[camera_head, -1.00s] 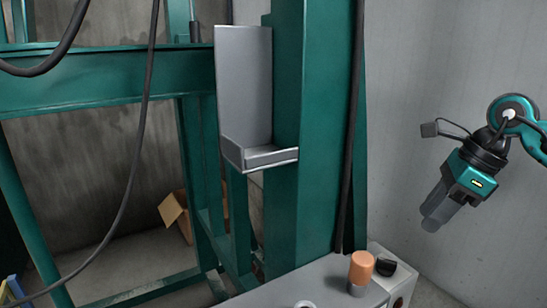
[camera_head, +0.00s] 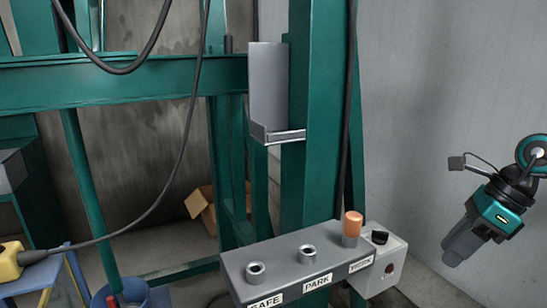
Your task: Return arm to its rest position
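My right gripper (camera_head: 460,246) shows at the right side of the view, at the end of my teal and black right arm (camera_head: 502,207). It points down and to the left, in front of the bare grey wall, and touches nothing that I can see. Its fingers look close together, but the angle does not show whether there is a gap between them. My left gripper and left arm are not in view.
A grey control box (camera_head: 290,255) with SAFE and PARK labels and an orange-topped peg (camera_head: 352,226) stands at the lower middle. Behind it rise a green steel frame (camera_head: 322,120) and a grey holder (camera_head: 268,90). A cardboard box (camera_head: 203,207) and blue bucket (camera_head: 125,294) are further left.

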